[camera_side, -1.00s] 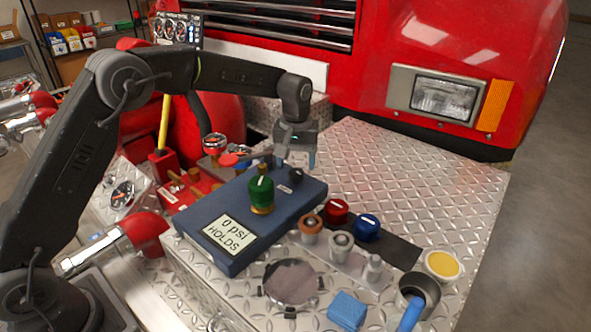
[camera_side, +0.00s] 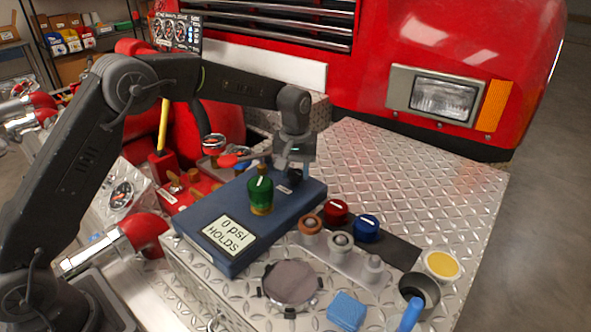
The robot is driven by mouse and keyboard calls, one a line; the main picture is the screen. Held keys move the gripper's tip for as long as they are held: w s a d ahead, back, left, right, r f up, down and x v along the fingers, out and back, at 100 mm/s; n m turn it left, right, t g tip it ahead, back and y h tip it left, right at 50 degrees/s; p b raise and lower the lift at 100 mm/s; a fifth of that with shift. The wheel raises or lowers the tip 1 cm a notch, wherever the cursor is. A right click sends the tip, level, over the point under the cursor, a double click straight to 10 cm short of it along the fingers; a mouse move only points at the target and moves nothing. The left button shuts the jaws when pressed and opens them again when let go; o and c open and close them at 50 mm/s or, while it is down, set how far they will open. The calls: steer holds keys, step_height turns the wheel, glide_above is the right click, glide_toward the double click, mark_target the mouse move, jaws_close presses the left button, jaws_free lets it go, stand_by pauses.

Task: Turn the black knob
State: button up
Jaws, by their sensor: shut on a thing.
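The black knob (camera_side: 295,176) stands near the far right end of the blue panel box (camera_side: 215,243). My gripper (camera_side: 295,167) points down over it, with its fingers around the knob and shut on it. The fingers hide part of the knob, and its pointer mark cannot be made out. A green knob (camera_side: 261,194) on a brass base stands on the same box, left of and nearer than the black knob.
A red knob (camera_side: 336,211), a blue knob (camera_side: 367,227) and metal fittings (camera_side: 341,245) stand right of the box. A blue sponge (camera_side: 346,311), a dark cup (camera_side: 420,288) and a yellow-topped tin (camera_side: 442,265) lie nearer. The diamond plate (camera_side: 420,180) behind is clear.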

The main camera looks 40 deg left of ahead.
steer(key=shift+c, duration=0.7)
steer(key=shift+m, duration=0.3)
steer(key=m, duration=0.3)
steer(key=shift+m, duration=0.3)
steer(key=m, duration=0.3)
steer(key=shift+m, duration=0.3)
steer(key=m, duration=0.4)
steer(key=shift+m, duration=2)
steer(key=o, duration=0.9)
